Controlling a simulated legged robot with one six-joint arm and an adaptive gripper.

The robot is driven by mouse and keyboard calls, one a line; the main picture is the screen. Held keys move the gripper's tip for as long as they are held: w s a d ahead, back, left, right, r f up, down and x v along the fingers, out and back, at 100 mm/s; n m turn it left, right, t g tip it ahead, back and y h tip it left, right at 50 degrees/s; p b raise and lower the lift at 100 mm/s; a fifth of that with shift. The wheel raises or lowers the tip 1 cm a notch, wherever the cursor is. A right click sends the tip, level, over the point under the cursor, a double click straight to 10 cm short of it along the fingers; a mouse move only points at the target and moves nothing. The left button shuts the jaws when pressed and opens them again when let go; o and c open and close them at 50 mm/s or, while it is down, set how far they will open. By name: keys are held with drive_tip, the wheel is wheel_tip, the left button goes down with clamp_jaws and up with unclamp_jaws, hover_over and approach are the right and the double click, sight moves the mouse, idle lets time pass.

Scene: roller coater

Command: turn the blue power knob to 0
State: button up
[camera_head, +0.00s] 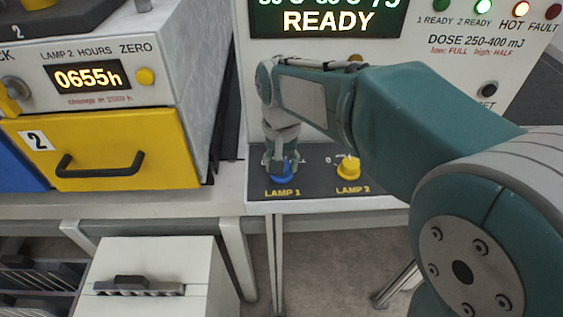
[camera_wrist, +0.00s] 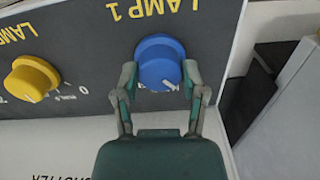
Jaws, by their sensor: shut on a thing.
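The blue knob (camera_head: 282,174) sits on the dark panel strip above the LAMP 1 label. In the wrist view the blue knob (camera_wrist: 158,64) stands between my two fingertips, and a short white pointer line shows near its lower right edge. My gripper (camera_wrist: 157,82) is shut on the knob, with one finger on each side; it also shows in the head view (camera_head: 280,164), coming down from above. The scale marks around the blue knob are hidden by the fingers and the knob.
The yellow LAMP 2 knob (camera_head: 349,167) stands close by to the right on the same panel (camera_head: 314,185). A yellow drawer (camera_head: 115,148) with a black handle is at the left. A display (camera_head: 328,20) reading READY is above. A white box (camera_head: 155,275) stands below.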

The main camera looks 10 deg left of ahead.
drive_tip(key=shift+f+n, duration=0.15)
drive_tip(key=shift+n, duration=0.35)
drive_tip(key=o, duration=1.2)
drive_tip(key=shift+c, duration=0.2)
drive_tip(key=shift+a, duration=0.15)
wheel_tip(320, 180, up, 12)
drive_tip(key=shift+w, duration=0.1)
